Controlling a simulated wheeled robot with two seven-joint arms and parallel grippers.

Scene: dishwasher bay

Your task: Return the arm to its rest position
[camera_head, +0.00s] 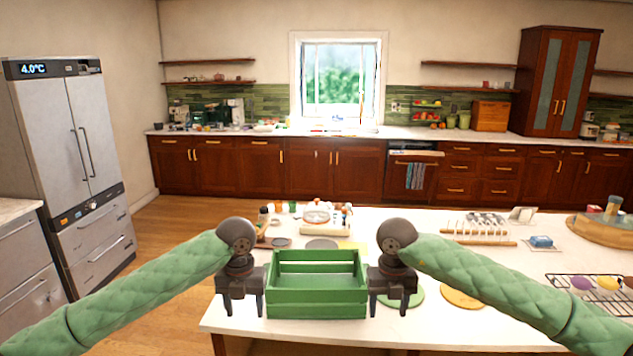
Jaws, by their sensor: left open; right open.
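My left arm comes in from the left in a green quilted sleeve, and its dark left gripper (244,303) hangs downward with its fingers apart. My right arm comes in from the right, and its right gripper (390,303) also hangs downward with its fingers apart. A green slatted crate (316,304) sits between the two grippers at the near edge of the white island counter (470,325). Each gripper is close beside one end of the crate; I cannot tell whether they touch it. The crate looks empty.
Behind the crate are jars and a round dish (316,216). Green (403,297) and orange (461,298) round mats lie right of the crate. A fridge (75,150) stands left.

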